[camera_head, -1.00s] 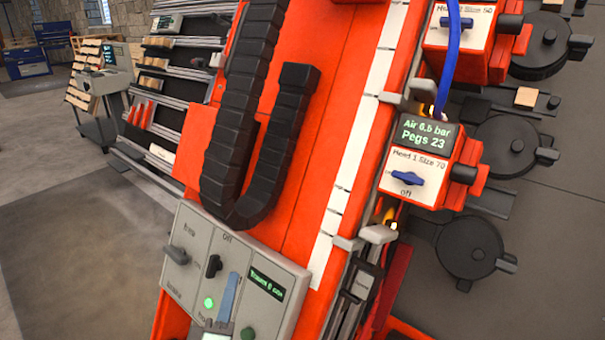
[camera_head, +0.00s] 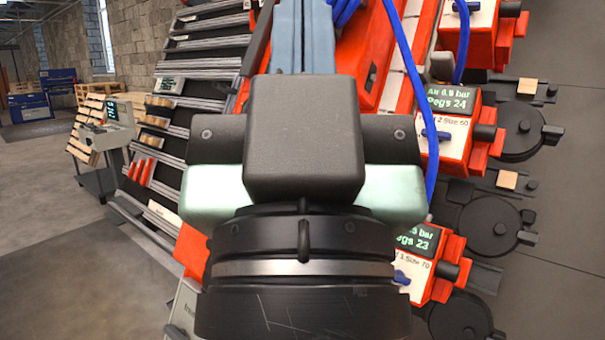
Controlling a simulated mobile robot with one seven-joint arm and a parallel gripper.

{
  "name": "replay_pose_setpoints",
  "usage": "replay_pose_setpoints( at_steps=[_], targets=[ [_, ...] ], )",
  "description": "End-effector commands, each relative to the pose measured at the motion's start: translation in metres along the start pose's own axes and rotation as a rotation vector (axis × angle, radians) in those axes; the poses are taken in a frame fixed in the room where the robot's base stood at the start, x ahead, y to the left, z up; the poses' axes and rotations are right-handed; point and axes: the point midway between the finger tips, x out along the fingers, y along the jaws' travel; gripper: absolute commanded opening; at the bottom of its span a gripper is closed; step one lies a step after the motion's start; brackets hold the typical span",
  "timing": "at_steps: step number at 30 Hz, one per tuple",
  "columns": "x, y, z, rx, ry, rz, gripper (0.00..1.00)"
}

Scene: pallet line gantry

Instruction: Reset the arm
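My gripper (camera_head: 305,140) fills the middle of the head view. It is a dark block with pale green parts at both sides and a black round wrist below, seen from behind. Two blue-grey bars (camera_head: 304,38) run side by side up from the block to the top edge. I cannot make out fingertips or anything held. The gripper stands in front of the red gantry (camera_head: 395,65) and hides much of it; I cannot tell whether they touch.
Red and white head units with displays stand at right, one reading Pegs 24 (camera_head: 450,97) and one Pegs 23 (camera_head: 418,243). Blue hoses (camera_head: 408,60) hang beside them. A slatted dark rack (camera_head: 165,130) and a grey console (camera_head: 110,130) stand at left. Bare floor (camera_head: 70,270) lies at lower left.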

Motion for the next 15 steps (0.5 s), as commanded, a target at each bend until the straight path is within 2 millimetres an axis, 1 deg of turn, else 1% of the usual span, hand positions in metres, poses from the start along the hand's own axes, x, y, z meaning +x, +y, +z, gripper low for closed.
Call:
replay_pose_setpoints(
  at_steps=[1,6,10,12,15],
  targets=[
    [0.024,0.000,-0.022,0.000,-0.001,0.000,0.00],
    [0.062,-0.001,-0.058,-0.001,-0.002,-0.001,0.00],
    [0.086,-0.001,-0.081,-0.001,-0.002,-0.001,0.00],
    [0.096,-0.001,-0.089,-0.001,-0.002,-0.001,0.00],
    [0.104,-0.001,-0.097,-0.001,-0.002,-0.001,0.00]
  ],
)
